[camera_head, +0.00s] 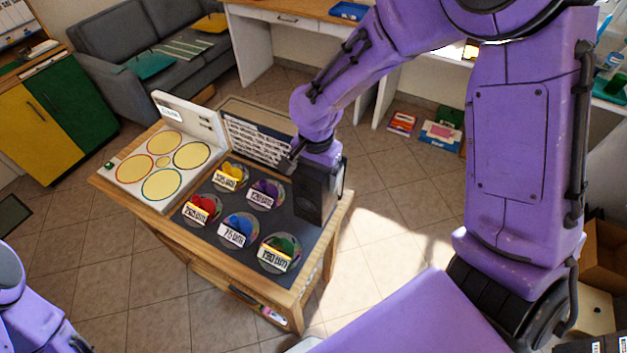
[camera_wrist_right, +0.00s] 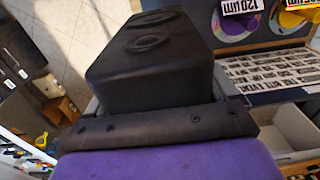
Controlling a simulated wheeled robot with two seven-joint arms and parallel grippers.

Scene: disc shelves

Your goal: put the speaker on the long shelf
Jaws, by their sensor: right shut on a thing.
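The speaker (camera_head: 314,200) is a black box with round cones, upright at the right end of the table's dark mat (camera_head: 212,238). My right gripper (camera_head: 318,165) comes down from above and is shut on its upper part. I cannot tell whether its base touches the mat. In the right wrist view the speaker (camera_wrist_right: 150,60) fills the middle, just past my gripper (camera_wrist_right: 160,125). The table has a lower shelf (camera_head: 228,292) under its top, mostly hidden; I cannot tell which shelf is the long one. Part of my left arm shows at lower left; its gripper is out of view.
Several labelled colour discs, among them a green one (camera_head: 280,252), lie on the mat beside the speaker. A white board with yellow circles (camera_head: 162,165) is at the table's left. A printed label panel (camera_head: 257,140) stands behind. A grey sofa (camera_head: 140,45) is farther back.

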